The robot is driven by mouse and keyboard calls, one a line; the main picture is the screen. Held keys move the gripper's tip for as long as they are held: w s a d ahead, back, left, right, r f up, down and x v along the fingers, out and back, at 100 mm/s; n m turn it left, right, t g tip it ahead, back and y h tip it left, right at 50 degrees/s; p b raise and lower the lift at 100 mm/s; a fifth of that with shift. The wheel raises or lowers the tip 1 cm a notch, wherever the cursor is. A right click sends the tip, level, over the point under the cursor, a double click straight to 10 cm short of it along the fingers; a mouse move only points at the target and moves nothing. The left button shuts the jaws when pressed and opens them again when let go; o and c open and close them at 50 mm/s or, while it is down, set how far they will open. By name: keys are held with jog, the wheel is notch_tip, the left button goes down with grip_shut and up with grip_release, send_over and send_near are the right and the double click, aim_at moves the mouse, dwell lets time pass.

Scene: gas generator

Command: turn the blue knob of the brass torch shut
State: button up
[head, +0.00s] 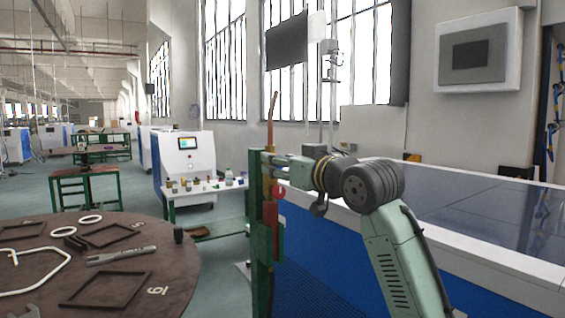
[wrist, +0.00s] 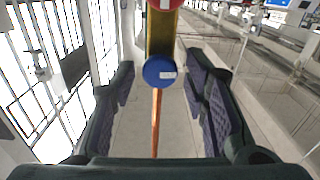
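The brass torch (head: 267,185) stands upright on a green post (head: 254,200) in the head view, its copper tube (head: 271,122) pointing up. In the wrist view its brass body (wrist: 162,35) comes from the top, with a red knob (wrist: 165,3) at the upper edge. The round blue knob (wrist: 159,71) sits in the middle, and the copper tube (wrist: 157,120) runs down from it. My gripper (wrist: 162,70) is open, with one finger on each side of the blue knob and a clear gap on both sides. The blue knob cannot be made out in the head view.
A round brown table (head: 175,270) with frames and a wrench is at the lower left. A small white-topped table (head: 205,190) with small items stands behind the post. A long blue and white machine (head: 330,240) lies behind and below my arm.

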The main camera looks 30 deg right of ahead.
grip_shut()
jog(key=shift+m, duration=0.3)
jog(key=shift+d+f+m+p, duration=0.1)
jog(key=shift+m+p, duration=1.4)
jog(key=shift+m, duration=3)
jog(key=shift+d+f+m+p, duration=0.1)
jog(key=shift+m+p, duration=1.35)
jog(key=shift+m, duration=3.05)
jog(key=shift+o, duration=0.8)
grip_release()
